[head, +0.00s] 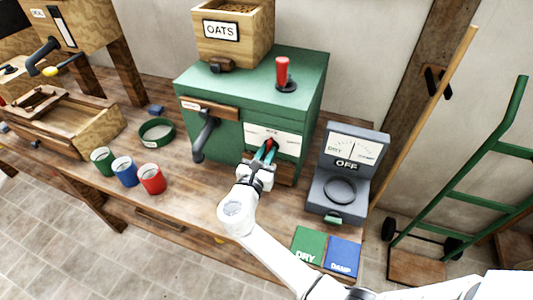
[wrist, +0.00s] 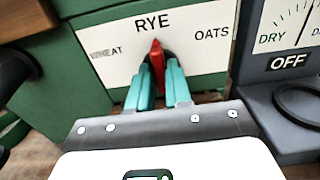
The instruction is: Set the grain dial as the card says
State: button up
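The grain dial (wrist: 157,55) is a red pointer on a white plate (wrist: 100,45) marked WHEAT, RYE and OATS, on the front of the green mill (head: 215,95). It points up, close to RYE. My gripper (wrist: 161,80) has its two teal fingers on either side of the red pointer, close against it, and seems shut on it. The fingers hide part of the dial in the head view. An OATS card (head: 221,31) is on the front of the wooden hopper (head: 258,35) on top of the mill.
A grey meter (head: 347,165) reading OFF stands right of the mill. Green DRY (head: 309,241) and blue DAMP (head: 342,254) mats lie at the front. Green, blue and red cups (head: 151,179) stand left. A red lever (head: 283,72) and a grey crank (head: 204,136) stick out from the mill.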

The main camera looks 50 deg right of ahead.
grip_shut()
jog(key=shift+m+b, duration=0.3)
jog(key=shift+f+m+b, duration=0.2)
jog(key=shift+m+b, duration=0.6)
jog(key=shift+m, duration=0.1)
jog(key=m+b, duration=0.3)
jog(key=shift+s+m, duration=0.15)
jog(key=shift+m, duration=0.15)
jog(key=m+b, duration=0.4)
jog(key=shift+s+f, duration=0.1)
jog(key=shift+m+b, duration=0.75)
jog(key=shift+m, duration=0.15)
